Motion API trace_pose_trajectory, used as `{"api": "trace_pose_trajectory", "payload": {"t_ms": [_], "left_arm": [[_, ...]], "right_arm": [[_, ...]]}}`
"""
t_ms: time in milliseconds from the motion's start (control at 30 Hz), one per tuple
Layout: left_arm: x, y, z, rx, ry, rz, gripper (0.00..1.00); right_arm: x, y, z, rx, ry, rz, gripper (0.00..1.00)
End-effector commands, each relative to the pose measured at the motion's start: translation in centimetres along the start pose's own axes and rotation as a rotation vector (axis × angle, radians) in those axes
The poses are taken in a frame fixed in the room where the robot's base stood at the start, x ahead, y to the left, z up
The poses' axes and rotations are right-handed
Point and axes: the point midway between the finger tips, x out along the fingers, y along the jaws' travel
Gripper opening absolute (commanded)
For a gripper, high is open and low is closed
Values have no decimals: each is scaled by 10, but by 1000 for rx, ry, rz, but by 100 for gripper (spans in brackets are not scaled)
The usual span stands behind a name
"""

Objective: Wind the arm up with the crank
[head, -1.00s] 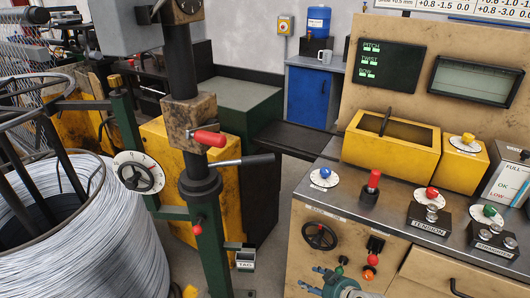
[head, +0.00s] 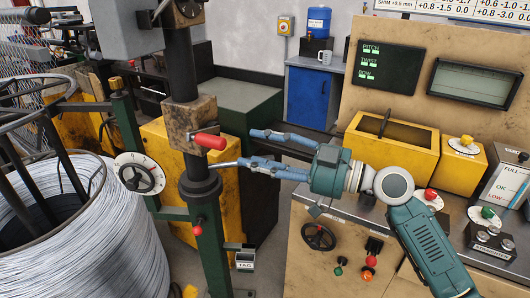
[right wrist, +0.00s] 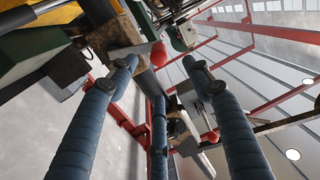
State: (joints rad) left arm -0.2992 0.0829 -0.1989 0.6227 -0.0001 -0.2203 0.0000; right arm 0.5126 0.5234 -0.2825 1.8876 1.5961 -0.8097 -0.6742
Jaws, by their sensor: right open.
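The crank with a red grip (head: 209,141) sticks out to the right from a worn brown block (head: 193,122) on the dark upright column (head: 180,72). My right gripper (head: 250,148) is just right of the red grip, its blue fingers spread and pointing left, with nothing between them. In the head view the grip looks clear of the fingertips. In the right wrist view a red rounded end (right wrist: 158,54) shows between the open fingertips (right wrist: 158,74), beyond them. My left gripper is not in view.
A large wire coil (head: 60,235) stands at the left, beside a round dial with a handwheel (head: 139,173). A smaller red knob (head: 198,229) is lower on the green post.

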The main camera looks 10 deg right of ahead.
Motion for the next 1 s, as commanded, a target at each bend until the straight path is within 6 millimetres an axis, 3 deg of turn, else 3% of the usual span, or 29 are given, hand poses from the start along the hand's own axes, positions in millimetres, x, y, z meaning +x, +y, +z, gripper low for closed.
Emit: {"api": "trace_pose_trajectory", "payload": {"t_ms": [200,267,500,867,1000], "left_arm": [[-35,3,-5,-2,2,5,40],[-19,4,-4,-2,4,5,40],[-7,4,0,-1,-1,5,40],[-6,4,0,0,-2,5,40],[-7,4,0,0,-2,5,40]], "right_arm": [[53,-1,-8,6,2,-3,50],[68,0,1,1,3,-2,50],[110,0,2,2,1,1,50],[119,1,0,3,-1,3,50],[118,1,0,3,-1,3,26]]}}
